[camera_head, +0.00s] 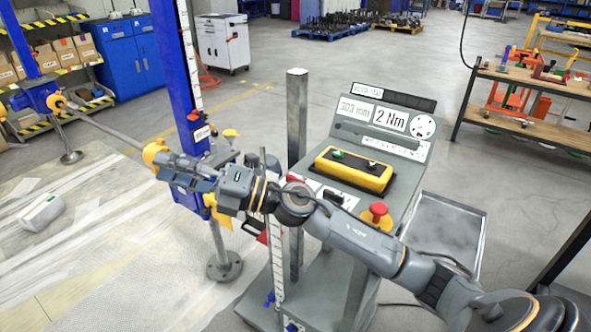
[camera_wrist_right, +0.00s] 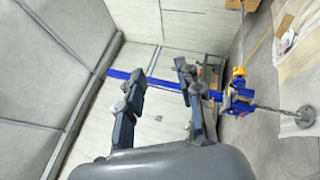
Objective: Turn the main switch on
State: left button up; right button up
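A grey control console (camera_head: 405,165) stands right of the middle in the head view. It has displays reading 303 mm and 2 Nm, a yellow box (camera_head: 353,172) with a green and dark buttons, and a red mushroom button (camera_head: 377,210) on a yellow base. A small white plate with a dark part (camera_head: 333,196) sits at its left front; I cannot tell whether this is the main switch. My right arm crosses in front of the console. My right gripper (camera_head: 172,168) is left of it, near the blue column. The wrist view shows its fingers (camera_wrist_right: 160,105) apart, nothing between them.
A blue screw-jack column (camera_head: 181,75) stands left of the console, with a grey post (camera_head: 296,115) between them. Another jack (camera_head: 40,95) is at far left. A shelf rack (camera_head: 530,90) stands at right, and a grey tray (camera_head: 450,235) beside the console. Open floor lies behind.

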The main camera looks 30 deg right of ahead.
jog(key=f+n+g, duration=0.1)
jog(key=n+g, duration=0.4)
jog(key=n, duration=0.2)
jog(key=g+h, duration=0.4)
jog(key=h, duration=1.2)
send_near(294, 177)
pick_arm(q)
jog(key=shift+s+r+p, duration=0.25)
jog(key=shift+r+p, duration=1)
pick_arm(e)
jog(key=shift+n+y, duration=0.3)
jog(key=shift+n, duration=0.1)
jog(key=x, duration=0.9)
jog(key=shift+d, duration=0.3)
grip_shut()
